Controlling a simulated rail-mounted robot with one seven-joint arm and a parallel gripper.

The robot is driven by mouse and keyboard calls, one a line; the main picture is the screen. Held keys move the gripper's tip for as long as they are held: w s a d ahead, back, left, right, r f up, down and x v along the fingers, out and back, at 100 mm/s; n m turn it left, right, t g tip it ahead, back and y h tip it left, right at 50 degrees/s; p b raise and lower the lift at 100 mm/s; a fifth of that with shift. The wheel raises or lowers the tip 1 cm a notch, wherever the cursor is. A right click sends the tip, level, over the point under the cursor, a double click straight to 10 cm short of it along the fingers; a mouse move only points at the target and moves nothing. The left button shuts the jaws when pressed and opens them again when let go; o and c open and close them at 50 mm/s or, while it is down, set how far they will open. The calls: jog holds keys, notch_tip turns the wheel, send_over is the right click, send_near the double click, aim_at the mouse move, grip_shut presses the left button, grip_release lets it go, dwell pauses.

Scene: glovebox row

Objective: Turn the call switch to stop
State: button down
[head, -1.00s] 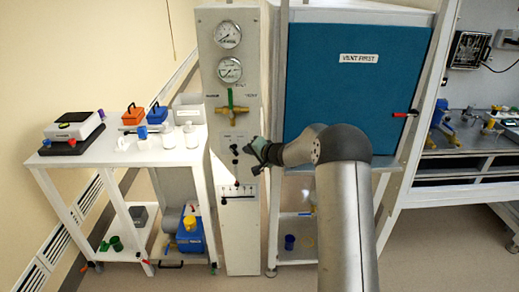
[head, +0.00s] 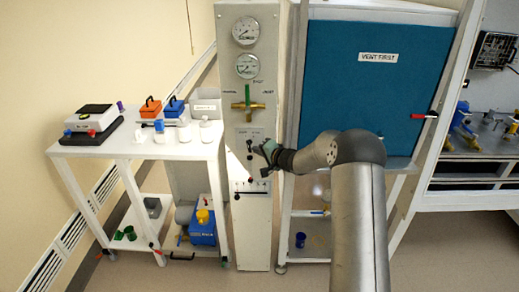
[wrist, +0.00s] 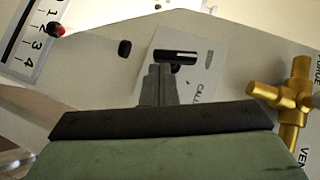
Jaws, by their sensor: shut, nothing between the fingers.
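The call switch (wrist: 176,57) is a black bar-shaped knob on a pale plate lettered "CALL" (wrist: 203,62) in the wrist view. It sits just beyond my fingertips; whether they touch it cannot be told. In the head view the plate (head: 242,134) is on the grey panel, left of my gripper (head: 263,149). My gripper also shows in the wrist view (wrist: 157,72), its narrow fingers shut together and empty, overlapping the plate. The fingers hide part of the plate, and the stop marking cannot be read.
A brass valve (wrist: 290,98) is right of the plate in the wrist view. A black knob (wrist: 125,47) and a red-tipped slider (wrist: 58,30) on a numbered scale are to its left. A blue-fronted glovebox (head: 375,90) and a white cart (head: 140,148) flank the panel.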

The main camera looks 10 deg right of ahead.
jog(key=shift+w+a+f+m+t+y+b, duration=0.1)
jog(key=shift+a+f+m+t+y+b, duration=0.2)
jog(key=shift+m+t+y, duration=0.3)
jog(key=shift+a+f+m+t+y+b, duration=0.15)
jog(key=shift+f+m+t+y+b, duration=0.2)
jog(key=shift+m+t, duration=0.3)
jog(key=shift+a+r, duration=0.1)
